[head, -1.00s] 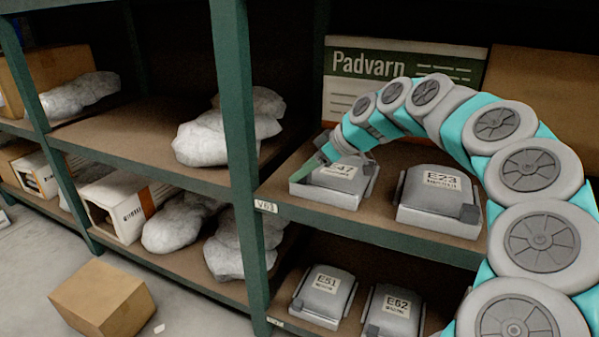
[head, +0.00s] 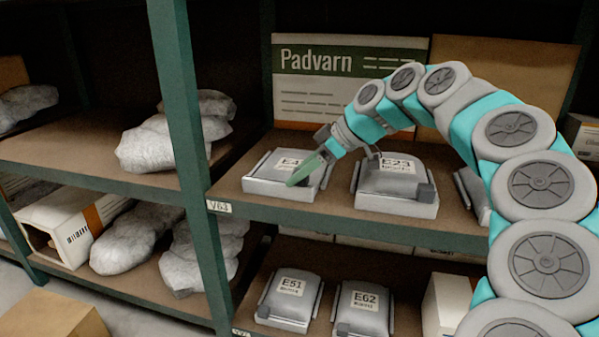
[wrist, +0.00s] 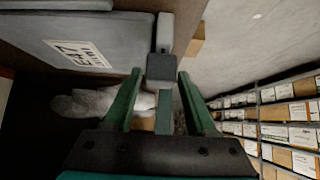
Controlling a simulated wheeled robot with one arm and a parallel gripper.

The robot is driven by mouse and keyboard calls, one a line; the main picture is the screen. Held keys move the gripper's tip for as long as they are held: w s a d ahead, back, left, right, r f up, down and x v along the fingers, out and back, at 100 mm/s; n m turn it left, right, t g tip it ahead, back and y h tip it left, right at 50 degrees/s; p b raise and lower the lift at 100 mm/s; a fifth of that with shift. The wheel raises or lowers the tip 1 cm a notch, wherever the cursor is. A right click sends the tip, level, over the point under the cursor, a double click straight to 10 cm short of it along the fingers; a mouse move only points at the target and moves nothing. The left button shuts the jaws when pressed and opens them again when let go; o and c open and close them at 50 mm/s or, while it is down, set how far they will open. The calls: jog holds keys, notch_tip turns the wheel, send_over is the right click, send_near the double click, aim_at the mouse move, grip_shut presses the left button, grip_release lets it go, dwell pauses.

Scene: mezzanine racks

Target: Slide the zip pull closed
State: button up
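The grey case labelled E47 (head: 262,187) sits on the upper shelf, left of the case labelled E23 (head: 397,190). My gripper (head: 294,180) has green fingers and is over the front right part of E47, hiding some of it. In the wrist view, the E47 case (wrist: 90,42) fills the upper left. A dark grey block, which looks like the zip pull (wrist: 161,67), sits at the end of a lighter bar along the case's edge. My gripper (wrist: 160,74) is open, with a fingertip on either side of this block. I cannot tell if they touch it.
A green shelf post (head: 182,130) stands left of E47. The Padvarn box (head: 350,98) is behind the cases. Cases E51 (head: 289,300) and E62 (head: 364,308) stand on the lower shelf. Wrapped grey bundles (head: 150,150) lie on the left shelves.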

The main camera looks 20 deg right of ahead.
jog(key=shift+o, duration=0.7)
jog(key=v, duration=0.7)
jog(key=shift+s+d+r, duration=0.15)
jog(key=shift+d+r, duration=0.05)
jog(key=shift+r, duration=0.05)
